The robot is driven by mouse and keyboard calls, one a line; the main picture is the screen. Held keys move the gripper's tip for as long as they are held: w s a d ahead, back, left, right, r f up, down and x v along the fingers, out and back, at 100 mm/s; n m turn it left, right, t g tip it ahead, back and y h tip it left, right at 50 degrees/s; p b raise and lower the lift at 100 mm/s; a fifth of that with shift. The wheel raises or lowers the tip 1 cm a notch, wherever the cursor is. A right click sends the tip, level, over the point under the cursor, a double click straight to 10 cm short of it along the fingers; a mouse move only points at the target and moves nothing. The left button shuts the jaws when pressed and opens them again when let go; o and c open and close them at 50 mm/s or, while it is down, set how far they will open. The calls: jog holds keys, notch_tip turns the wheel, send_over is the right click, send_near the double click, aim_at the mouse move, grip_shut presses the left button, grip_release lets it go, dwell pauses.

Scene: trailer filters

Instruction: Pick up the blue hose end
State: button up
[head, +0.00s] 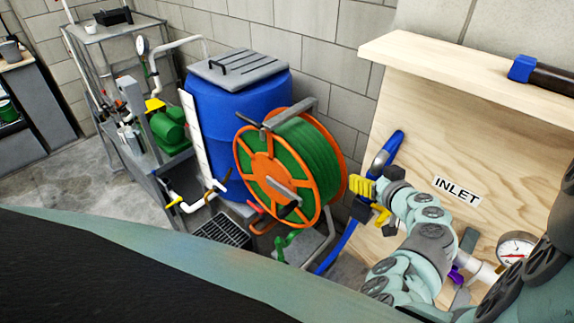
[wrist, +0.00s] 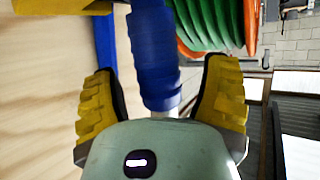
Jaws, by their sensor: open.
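A blue hose (head: 345,246) runs along the left edge of the plywood board, and its upper part (head: 395,146) curves over beside a grey piece. My gripper (head: 368,201) is just below that curve, its yellow fingers open. In the wrist view, a thick ribbed blue hose end (wrist: 155,55) lies between the two spread fingers of my gripper (wrist: 163,68). A pale tip shows at its lower end, partly hidden by the gripper body. Gaps show on both sides, so the fingers are apart from it in this view.
The plywood board (head: 420,120) with an INLET label (head: 456,190) and a gauge (head: 516,248) stands close at the right. A shelf above holds a dark blue-capped cylinder (head: 545,75). The orange hose reel (head: 290,165) and blue barrel (head: 225,100) are to the left.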

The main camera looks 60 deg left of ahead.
grip_shut()
dwell(0.6)
